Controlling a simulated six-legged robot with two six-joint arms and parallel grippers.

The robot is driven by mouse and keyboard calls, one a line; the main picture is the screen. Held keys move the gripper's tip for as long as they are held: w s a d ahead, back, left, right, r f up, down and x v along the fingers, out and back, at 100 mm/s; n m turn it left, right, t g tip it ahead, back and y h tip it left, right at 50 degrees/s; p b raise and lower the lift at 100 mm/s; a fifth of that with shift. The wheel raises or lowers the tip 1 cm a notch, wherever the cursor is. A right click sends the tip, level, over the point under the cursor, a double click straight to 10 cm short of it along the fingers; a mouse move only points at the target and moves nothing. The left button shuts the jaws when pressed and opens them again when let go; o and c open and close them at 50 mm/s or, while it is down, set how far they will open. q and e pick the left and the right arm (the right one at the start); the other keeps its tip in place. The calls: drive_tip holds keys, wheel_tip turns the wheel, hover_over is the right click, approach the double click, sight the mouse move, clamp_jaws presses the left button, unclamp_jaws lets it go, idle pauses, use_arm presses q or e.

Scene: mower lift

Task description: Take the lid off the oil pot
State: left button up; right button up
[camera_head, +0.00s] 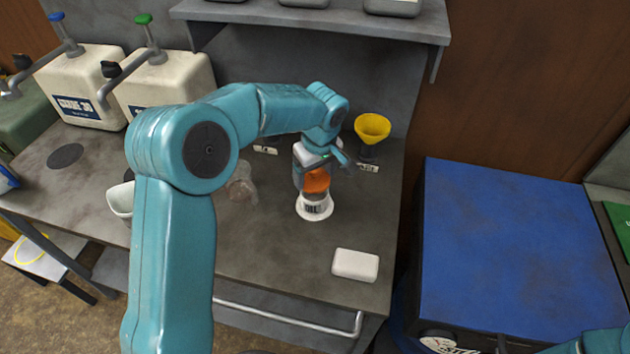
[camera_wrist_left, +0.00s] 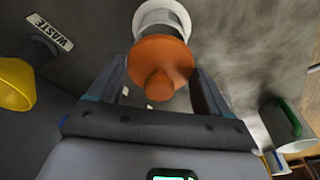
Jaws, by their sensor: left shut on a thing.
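The oil pot (camera_head: 315,207) is a small pale pot with a dark-marked label, on a white round base on the grey bench. Its orange lid (camera_head: 317,181), with a knob on top, shows above it. My left gripper (camera_head: 315,174) reaches down from above and is shut on the lid. In the left wrist view the lid (camera_wrist_left: 160,62) is between the two fingers, with the white rim (camera_wrist_left: 163,15) beyond it. I cannot tell whether the lid touches the pot. My right gripper is not in view.
A yellow funnel (camera_head: 372,127) stands behind the pot to the right. A clear glass vessel (camera_head: 241,187) stands left, and a white block (camera_head: 355,264) lies at the front right. White canisters (camera_head: 165,82) stand at the back left. A blue cabinet (camera_head: 515,245) is right of the bench.

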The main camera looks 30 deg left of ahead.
use_arm(q)
wheel_tip(320, 180, up, 17)
drive_tip(key=shift+f, duration=0.15)
